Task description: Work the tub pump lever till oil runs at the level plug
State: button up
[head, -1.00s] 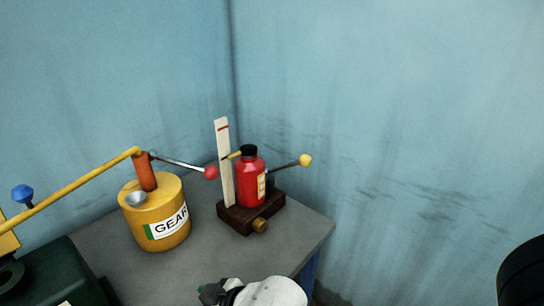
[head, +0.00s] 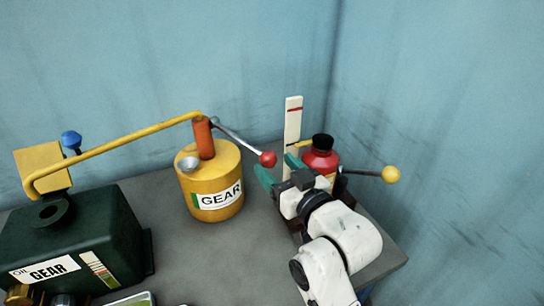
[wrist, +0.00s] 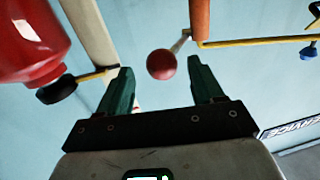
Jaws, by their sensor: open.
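The yellow tub (head: 212,180) labelled GEAR stands on the grey bench with an orange pump column (head: 203,138) on top. Its lever slopes down to the right and ends in a red ball (head: 268,159). A yellow pipe (head: 120,150) runs from the column to the dark green gear box (head: 70,235). My gripper (head: 276,168) is open and empty, with green fingers just right of the red ball. In the wrist view, the ball (wrist: 161,64) shows between the fingertips (wrist: 162,82), seemingly beyond them and not touched. The level plug cannot be told for sure.
A red bottle (head: 321,160) with a black cap stands close behind my gripper. A pale upright strip (head: 292,125) with a red mark is beside it. A rod with a yellow ball (head: 390,174) sticks out right. A tray (head: 130,299) sits at the front. Bare bench (head: 195,255) lies between.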

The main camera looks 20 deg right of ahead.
aim_at(273, 165)
jog(key=shift+w+a, duration=0.15)
jog(key=shift+w, duration=0.75)
jog(key=shift+w+a, duration=0.15)
jog(key=shift+w, duration=0.75)
jog(key=shift+c, duration=0.3)
grip_shut()
